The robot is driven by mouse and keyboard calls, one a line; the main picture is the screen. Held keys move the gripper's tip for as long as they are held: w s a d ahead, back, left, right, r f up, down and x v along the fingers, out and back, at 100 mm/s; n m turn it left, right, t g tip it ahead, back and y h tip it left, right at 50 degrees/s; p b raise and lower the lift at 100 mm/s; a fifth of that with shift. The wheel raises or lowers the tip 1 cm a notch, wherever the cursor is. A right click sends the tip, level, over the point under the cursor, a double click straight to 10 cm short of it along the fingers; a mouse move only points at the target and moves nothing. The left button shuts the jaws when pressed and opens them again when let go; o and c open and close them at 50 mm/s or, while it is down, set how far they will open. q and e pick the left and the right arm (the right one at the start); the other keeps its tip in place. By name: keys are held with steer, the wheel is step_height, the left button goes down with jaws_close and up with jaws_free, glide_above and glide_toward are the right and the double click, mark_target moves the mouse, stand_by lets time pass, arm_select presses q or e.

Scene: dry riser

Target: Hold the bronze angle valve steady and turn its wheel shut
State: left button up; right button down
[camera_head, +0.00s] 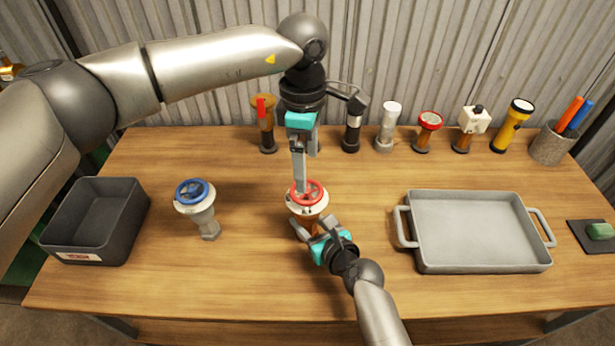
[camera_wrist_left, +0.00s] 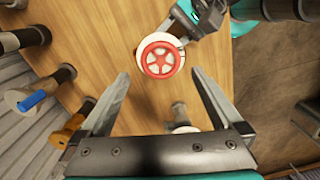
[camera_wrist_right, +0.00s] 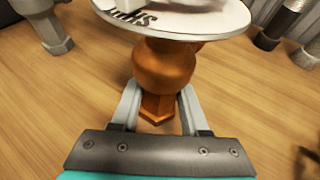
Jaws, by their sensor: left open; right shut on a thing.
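The bronze angle valve (camera_wrist_right: 165,70) stands upright on the table, with a white disc and a red wheel (camera_head: 307,193) on top. In the left wrist view the red wheel (camera_wrist_left: 160,58) shows from above. My right gripper (camera_head: 310,233) is shut on the valve's bronze body, low down near its hexagonal foot; the right wrist view (camera_wrist_right: 158,108) shows a finger on each side. My left gripper (camera_head: 300,185) comes down from above with its fingers spread, beside the red wheel. In the left wrist view its fingers (camera_wrist_left: 157,85) are open with nothing between them.
A valve with a blue wheel (camera_head: 194,195) stands to the left, beside a dark bin (camera_head: 97,222). A grey tray (camera_head: 475,262) lies to the right. Several fittings, a yellow flashlight (camera_head: 512,126) and a pen cup (camera_head: 550,146) line the back edge.

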steer(key=shift+w+r, duration=0.1)
steer(key=shift+r, duration=0.05)
arm_select(q)
step_height(320, 180, up, 6)
steer(key=shift+a+f, duration=0.1)
steer(key=shift+w, duration=0.1)
arm_select(e)
steer(key=shift+c, duration=1.6)
jaws_free()
